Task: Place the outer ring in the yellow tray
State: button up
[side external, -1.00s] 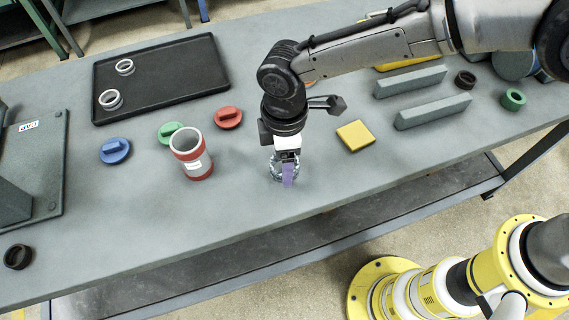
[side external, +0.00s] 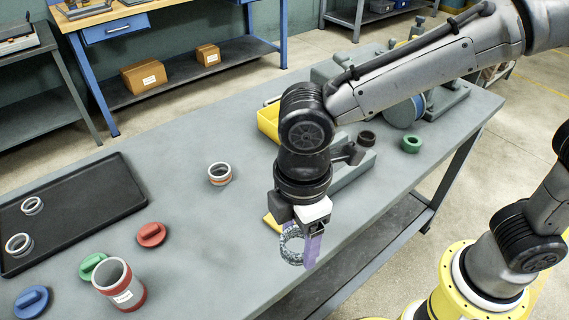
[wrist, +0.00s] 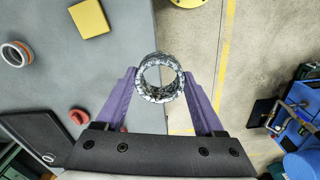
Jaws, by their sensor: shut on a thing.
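My gripper (side external: 302,246) has purple fingers and is shut on a mottled grey ring (side external: 285,247). The wrist view shows this ring (wrist: 147,92) between the two fingertips (wrist: 160,76), its round opening facing the camera. The ring hangs clear of the table, near its front edge; the wrist view shows floor behind it. The yellow tray (side external: 268,122) stands farther back on the table, behind my arm, and is partly hidden by it. A flat yellow square (side external: 270,221) lies on the table behind my gripper, mostly hidden; it shows whole in the wrist view (wrist: 89,18).
A grey and orange ring (side external: 220,175) stands mid-table. A black tray (side external: 110,205) with two pale rings lies left. A red and white cup (side external: 122,288) and red, green and blue lids stand near it. Grey blocks (side external: 350,172), a dark ring (side external: 366,139) and a green ring (side external: 411,144) lie right.

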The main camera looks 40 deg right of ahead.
jog(key=w+r+m, duration=0.5)
jog(key=w+m, duration=0.1)
jog(key=w, duration=0.5)
jog(key=w+d+m, duration=0.5)
jog(key=w+d, duration=0.4)
jog(key=w, duration=0.4)
jog(key=w+d+f+m, duration=0.2)
jog(key=w+d, duration=0.3)
jog(key=d, duration=0.4)
jog(key=w+d+f+m, duration=0.2)
jog(key=w+d, duration=0.2)
jog(key=d, duration=0.4)
jog(key=shift+m, duration=0.9)
jog(key=d+f, duration=0.3)
jog(key=f, duration=0.1)
jog(key=d+f, duration=0.4)
jog(key=shift+w+d+f, duration=0.1)
jog(key=shift+d+f, duration=0.15)
jog(key=shift+f, duration=2.35)
